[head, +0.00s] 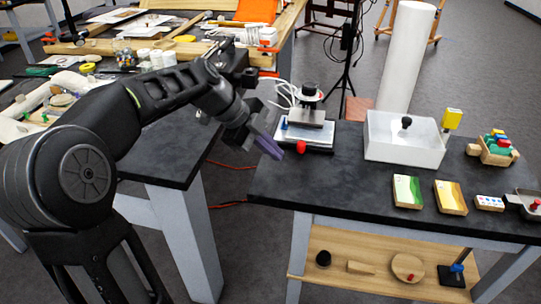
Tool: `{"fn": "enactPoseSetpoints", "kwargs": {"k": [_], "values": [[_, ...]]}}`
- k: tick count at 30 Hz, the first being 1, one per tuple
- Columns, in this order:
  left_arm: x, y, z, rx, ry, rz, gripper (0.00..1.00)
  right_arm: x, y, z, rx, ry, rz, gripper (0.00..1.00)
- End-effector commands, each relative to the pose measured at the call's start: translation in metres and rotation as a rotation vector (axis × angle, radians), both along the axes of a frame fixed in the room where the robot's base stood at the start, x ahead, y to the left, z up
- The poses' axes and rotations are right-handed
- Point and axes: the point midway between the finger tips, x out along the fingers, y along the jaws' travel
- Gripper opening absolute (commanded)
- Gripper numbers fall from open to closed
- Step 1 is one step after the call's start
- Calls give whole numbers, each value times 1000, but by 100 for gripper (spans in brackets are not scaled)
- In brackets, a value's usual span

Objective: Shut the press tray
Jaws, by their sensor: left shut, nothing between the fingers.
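A small press (306,112) with a dark cylinder on top and a grey block stands at the left back of the dark right-hand table. A flat, light-coloured tray (318,136) lies at its base, with a red knob (301,147) at its front. I cannot tell how far the tray is out. My left gripper (271,149) has purplish fingers that are shut and empty. It is just left of the red knob, with a small gap showing in the picture. My right gripper is not in view.
A white box (385,150) with a black knob inside stands right of the press. A green-and-white pack (408,190), a yellow box (450,197) and a metal pan (526,204) lie further right. The table's front-left surface (320,185) is clear. A gap separates this table from the left one.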

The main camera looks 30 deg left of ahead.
Motion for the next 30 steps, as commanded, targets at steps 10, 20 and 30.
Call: {"fn": "enactPoseSetpoints", "kwargs": {"k": [10,20,30], "values": [[-29,32,58,2,-2,2,0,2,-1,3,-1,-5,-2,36],[-37,39,70,0,1,0,0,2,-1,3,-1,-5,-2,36],[-37,38,70,0,1,0,0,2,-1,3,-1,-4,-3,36]]}}
